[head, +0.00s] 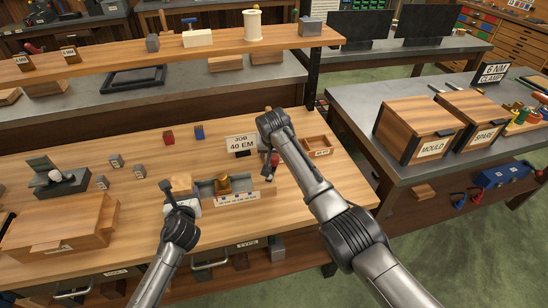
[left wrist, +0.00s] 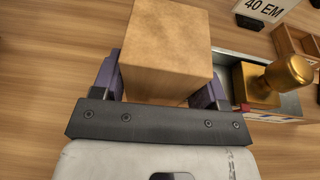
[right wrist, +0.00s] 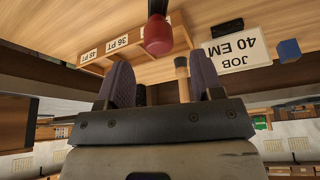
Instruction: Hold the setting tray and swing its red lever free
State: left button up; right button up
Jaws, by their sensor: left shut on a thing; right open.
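The setting tray (head: 238,198) is a grey, shallow tray with a labelled front strip. A brass piece (head: 224,184) stands in it and also shows in the left wrist view (left wrist: 286,75). My left gripper (head: 180,194) is at the tray's left end, shut on a plain wooden block (left wrist: 166,45) beside the tray; whether the block is joined to it is hard to tell. The lever's red knob (right wrist: 158,35) is beyond my right gripper's fingers, apart from them. My right gripper (right wrist: 162,85) is open near the tray's right end; its arm partly hides the lever in the head view.
A JOB 40 EM sign (head: 241,143) stands behind the tray. A small wooden box (head: 318,146) is right of the right gripper. Red (head: 168,137) and blue (head: 199,132) blocks and several grey blocks lie behind and left. A wooden case (head: 60,225) is at the front left.

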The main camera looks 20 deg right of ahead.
aim_at(274, 157)
jog(key=x, duration=0.2)
jog(key=shift+w+f, duration=0.1)
jog(key=shift+f, duration=0.2)
jog(key=shift+w+f, duration=0.4)
jog(key=shift+f, duration=0.25)
jog(key=shift+w+d+f, duration=0.15)
jog(key=shift+f, duration=0.4)
jog(key=shift+f, duration=0.1)
jog(key=c, duration=0.9)
